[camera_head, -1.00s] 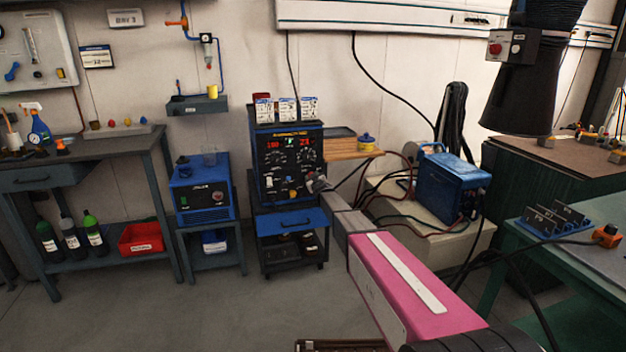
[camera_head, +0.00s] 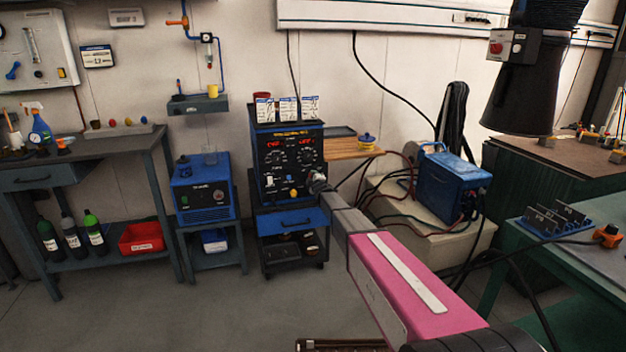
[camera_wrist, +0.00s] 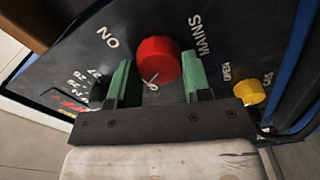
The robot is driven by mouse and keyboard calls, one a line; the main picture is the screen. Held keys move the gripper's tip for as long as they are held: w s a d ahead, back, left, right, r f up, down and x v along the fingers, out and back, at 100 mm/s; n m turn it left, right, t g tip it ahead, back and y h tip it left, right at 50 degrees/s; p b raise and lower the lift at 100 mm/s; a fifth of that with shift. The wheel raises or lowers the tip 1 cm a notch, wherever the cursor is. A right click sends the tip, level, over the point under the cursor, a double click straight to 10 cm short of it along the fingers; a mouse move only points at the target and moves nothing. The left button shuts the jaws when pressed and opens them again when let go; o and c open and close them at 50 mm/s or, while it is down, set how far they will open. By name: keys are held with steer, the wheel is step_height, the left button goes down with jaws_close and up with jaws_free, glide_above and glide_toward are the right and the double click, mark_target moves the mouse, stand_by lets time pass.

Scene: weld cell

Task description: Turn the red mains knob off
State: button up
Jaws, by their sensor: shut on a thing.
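The red mains knob (camera_wrist: 158,58) sits on the black panel in the wrist view, beside the word MAINS and an ON label that appears inverted. My gripper (camera_wrist: 157,76) has one green fingertip on each side of the knob and is shut on it. A white mark shows at the knob's lower edge; the label there is partly hidden. In the head view my gripper (camera_head: 318,184) reaches the lower right of the welder's front panel (camera_head: 290,160) and hides the knob. The panel's red readouts are lit.
A yellow gas knob (camera_wrist: 249,92) sits close to the right fingertip. The welder stands on a blue cart (camera_head: 291,220). A blue unit (camera_head: 203,190) stands to its left, and a blue case (camera_head: 447,185) with cables to its right.

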steer(key=shift+f+n, duration=0.1)
steer(key=shift+n, duration=1.5)
steer(key=o, duration=0.9)
steer(key=shift+s, duration=0.1)
steer(key=v, duration=1)
steer(key=shift+s, duration=0.3)
steer(key=shift+s+d, duration=0.1)
steer(key=shift+d, duration=0.05)
